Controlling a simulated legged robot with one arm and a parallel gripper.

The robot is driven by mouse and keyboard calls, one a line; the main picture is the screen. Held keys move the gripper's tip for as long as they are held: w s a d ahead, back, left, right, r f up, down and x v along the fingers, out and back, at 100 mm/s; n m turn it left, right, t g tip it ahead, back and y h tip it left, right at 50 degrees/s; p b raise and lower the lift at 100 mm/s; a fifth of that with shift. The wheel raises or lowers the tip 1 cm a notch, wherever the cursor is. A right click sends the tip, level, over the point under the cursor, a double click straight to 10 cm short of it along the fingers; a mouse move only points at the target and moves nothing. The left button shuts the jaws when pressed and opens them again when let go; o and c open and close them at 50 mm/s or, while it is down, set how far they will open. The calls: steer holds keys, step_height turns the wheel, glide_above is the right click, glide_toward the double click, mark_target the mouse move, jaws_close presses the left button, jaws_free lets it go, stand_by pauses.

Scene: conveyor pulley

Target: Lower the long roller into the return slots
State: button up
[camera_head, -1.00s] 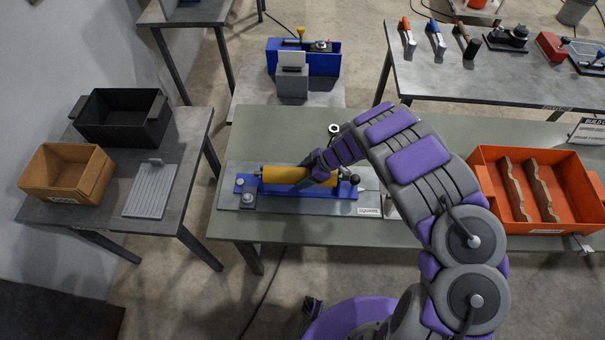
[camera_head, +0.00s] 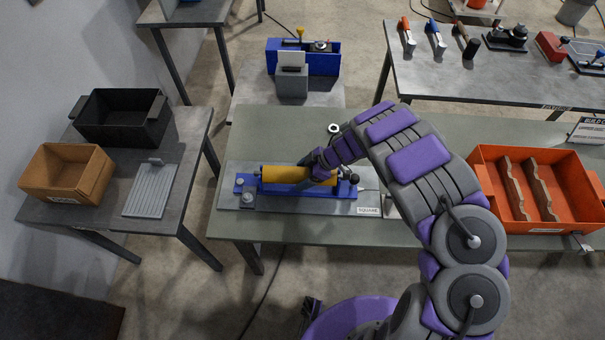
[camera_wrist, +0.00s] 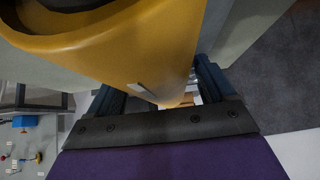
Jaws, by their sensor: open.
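The long yellow roller (camera_head: 285,174) lies lengthwise over the blue frame (camera_head: 296,193) on a grey plate on the green-grey table. My gripper (camera_head: 310,179) is at the roller's right half in the head view, its fingers beside the roller. In the wrist view the roller (camera_wrist: 140,48) fills the upper middle, and my gripper (camera_wrist: 158,88) has a finger on each side of it, spread apart. The jaws are open around the roller. The return slots and the roller's shaft ends are too small or hidden to judge their seating.
An orange bin (camera_head: 550,160) with brown dividers stands to the right on the same table. A side table at left holds a black bin (camera_head: 122,118), a brown box (camera_head: 66,172) and a grey ribbed tray (camera_head: 149,190). A blue fixture (camera_head: 327,61) stands behind the table.

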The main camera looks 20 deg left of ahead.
steer(key=shift+v, duration=1.5)
steer(key=o, duration=0.3)
stand_by(0.5)
